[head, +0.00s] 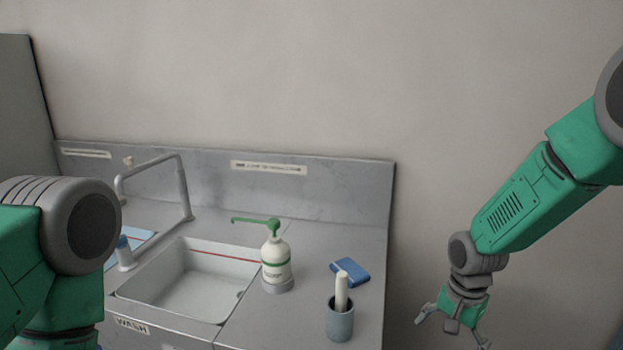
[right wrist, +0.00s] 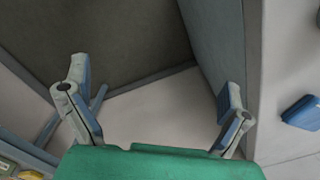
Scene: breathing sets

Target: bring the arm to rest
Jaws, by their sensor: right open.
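My right arm comes in from the right in the head view, and its green and grey gripper (head: 452,335) hangs to the right of the counter's right edge, apart from it. The right gripper is open and empty; its two spread fingers also show in the right wrist view (right wrist: 155,110). My left arm shows only as a green and grey part at the left edge of the head view; its gripper is out of the picture.
A grey counter (head: 300,325) holds a white sink basin (head: 190,283), a faucet (head: 183,190), a green-topped pump bottle (head: 276,260), a blue block (head: 350,271) and a grey cup (head: 340,322) with a white stick-like item.

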